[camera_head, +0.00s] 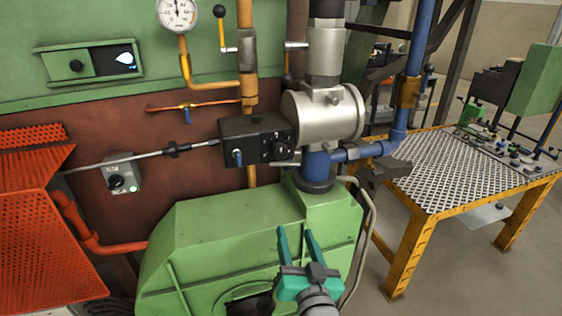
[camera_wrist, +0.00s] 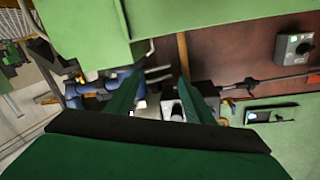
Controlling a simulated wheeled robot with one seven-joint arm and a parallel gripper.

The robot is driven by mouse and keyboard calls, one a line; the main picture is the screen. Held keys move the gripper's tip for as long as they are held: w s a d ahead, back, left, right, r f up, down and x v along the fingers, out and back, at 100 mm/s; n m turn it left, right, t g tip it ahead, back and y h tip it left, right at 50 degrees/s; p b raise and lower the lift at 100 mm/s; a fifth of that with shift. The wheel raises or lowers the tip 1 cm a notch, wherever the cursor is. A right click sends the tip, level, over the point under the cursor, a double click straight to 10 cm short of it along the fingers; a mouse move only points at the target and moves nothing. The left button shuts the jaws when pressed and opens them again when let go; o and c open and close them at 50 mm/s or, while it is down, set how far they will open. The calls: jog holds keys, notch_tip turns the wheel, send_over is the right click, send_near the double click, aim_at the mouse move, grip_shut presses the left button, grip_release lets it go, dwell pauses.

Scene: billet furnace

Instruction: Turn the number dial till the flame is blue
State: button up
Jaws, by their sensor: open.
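The black control box (camera_head: 257,139) is on the pipework above the green burner housing. A round black dial (camera_head: 279,148) with pale marks is on its right front; its setting is too small to read. A blue-handled knob (camera_head: 237,157) is on its left. In a dark window (camera_head: 125,60) on the green panel, a pale blue-white flame shape shows. My gripper (camera_head: 296,231) is open and empty, in front of the green housing, below and apart from the dial. In the wrist view its green fingers (camera_wrist: 161,78) are spread, partly hiding the box area.
A silver cylinder (camera_head: 325,115) and blue pipe (camera_head: 358,152) are right of the box. A rod (camera_head: 140,158) runs left from the box. A grey switch box (camera_head: 122,178), orange guard (camera_head: 45,240) and pressure gauge (camera_head: 178,14) are left. A mesh-topped yellow table (camera_head: 455,178) stands right.

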aim_at(280, 155)
notch_tip(280, 155, up, 16)
jog(key=n+y, duration=0.3)
jog(key=x, duration=1)
jog(key=shift+w+d+f, duration=0.15)
jog(key=shift+w+f, duration=0.05)
jog(key=shift+w, duration=0.6)
jog(key=shift+a, duration=0.3)
jog(key=shift+c, duration=0.3)
jog(key=shift+s+d, duration=0.1)
jog(key=c, duration=1)
